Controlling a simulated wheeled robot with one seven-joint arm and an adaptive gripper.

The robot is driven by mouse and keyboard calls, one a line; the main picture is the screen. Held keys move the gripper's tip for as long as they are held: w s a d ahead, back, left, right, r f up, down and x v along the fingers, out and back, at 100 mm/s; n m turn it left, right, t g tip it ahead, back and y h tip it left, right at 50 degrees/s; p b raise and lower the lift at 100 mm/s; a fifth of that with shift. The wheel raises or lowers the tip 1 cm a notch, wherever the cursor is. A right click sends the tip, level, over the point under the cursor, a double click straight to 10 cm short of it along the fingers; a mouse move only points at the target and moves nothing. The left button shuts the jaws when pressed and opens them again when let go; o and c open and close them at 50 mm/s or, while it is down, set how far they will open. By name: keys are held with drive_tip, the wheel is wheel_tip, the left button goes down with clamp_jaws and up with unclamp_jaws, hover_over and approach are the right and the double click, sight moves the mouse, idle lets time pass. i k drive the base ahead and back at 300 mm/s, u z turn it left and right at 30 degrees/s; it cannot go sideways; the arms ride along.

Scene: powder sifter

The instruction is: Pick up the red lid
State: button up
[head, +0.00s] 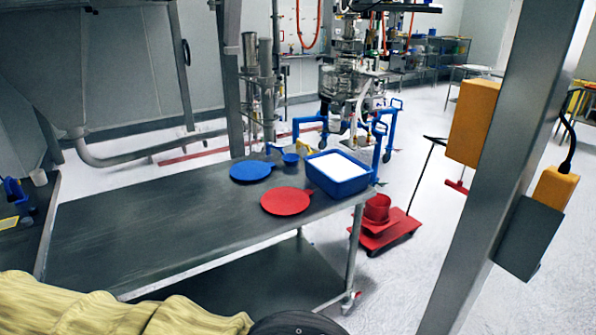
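The red lid (286,201) is a flat round disc with a small tab on its right edge. It lies flat on the grey metal table (130,228), near the table's right end. Nothing covers it in the head view. My gripper is not clearly visible in this view; only a dark rounded shape shows at the bottom edge, and I cannot tell what it is.
A blue lid (250,171) lies just behind the red one. A blue tub (338,173) with white contents stands to the right, beside a small blue scoop (290,158). A red dolly (384,230) is on the floor. A grey post (510,165) stands at right. The table's left is clear.

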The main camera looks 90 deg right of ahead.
sight(282, 201)
drive_tip(key=z, duration=2.55)
drive_tip(key=i, duration=0.4)
